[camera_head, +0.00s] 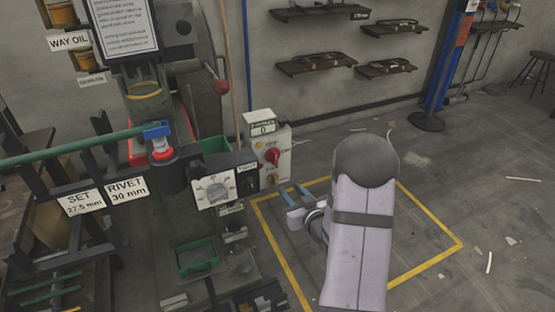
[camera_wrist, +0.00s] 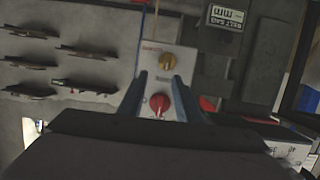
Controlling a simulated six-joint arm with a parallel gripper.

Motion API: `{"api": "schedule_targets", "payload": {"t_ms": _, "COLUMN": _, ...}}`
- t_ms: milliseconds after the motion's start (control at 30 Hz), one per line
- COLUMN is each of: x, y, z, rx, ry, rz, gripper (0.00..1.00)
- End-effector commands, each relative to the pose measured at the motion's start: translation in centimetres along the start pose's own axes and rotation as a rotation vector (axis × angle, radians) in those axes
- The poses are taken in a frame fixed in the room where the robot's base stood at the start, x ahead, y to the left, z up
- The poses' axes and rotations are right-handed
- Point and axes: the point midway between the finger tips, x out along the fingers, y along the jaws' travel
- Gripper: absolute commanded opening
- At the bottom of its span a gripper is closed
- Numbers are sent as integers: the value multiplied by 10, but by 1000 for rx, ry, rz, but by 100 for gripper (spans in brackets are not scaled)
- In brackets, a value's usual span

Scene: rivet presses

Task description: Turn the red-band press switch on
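The press (camera_head: 145,95) at the left has a red band (camera_head: 163,156) around its ram. To its right stands a pale switch box (camera_head: 283,140) with a red rotary knob (camera_head: 272,157) and lettering that seems to read OFF. The exact knob setting is too small to tell. In the wrist view, the red knob (camera_wrist: 159,104) shows between my two blue fingers, with a yellow knob (camera_wrist: 166,62) above it. My gripper (camera_head: 294,192) is open and empty, below and right of the box in the head view. I see no contact with the knob.
A dial box (camera_head: 214,190) sits left of the switch box. A green tray (camera_head: 197,256) is below it. A lever with a red ball (camera_head: 221,87) is above. A yellow floor outline (camera_head: 440,258) surrounds mostly open floor to the right. Shelves (camera_head: 315,64) hang on the wall.

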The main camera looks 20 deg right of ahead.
Motion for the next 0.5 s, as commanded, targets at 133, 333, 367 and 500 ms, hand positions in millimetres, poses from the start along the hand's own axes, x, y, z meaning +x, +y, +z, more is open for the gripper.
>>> {"api": "schedule_targets", "payload": {"t_ms": 133, "x": -4, "y": -8, "z": -44, "rx": 4, "ry": 175, "rz": -30, "gripper": 31}}
{"api": "schedule_targets", "payload": {"t_ms": 333, "x": -10, "y": -9, "z": -70, "rx": 12, "ry": 283, "rz": -38, "gripper": 31}}
{"api": "schedule_targets", "payload": {"t_ms": 367, "x": -11, "y": -9, "z": -71, "rx": 13, "ry": 289, "rz": -38, "gripper": 31}}
{"api": "schedule_targets", "payload": {"t_ms": 500, "x": -10, "y": -9, "z": -73, "rx": 17, "ry": 292, "rz": -39, "gripper": 31}}
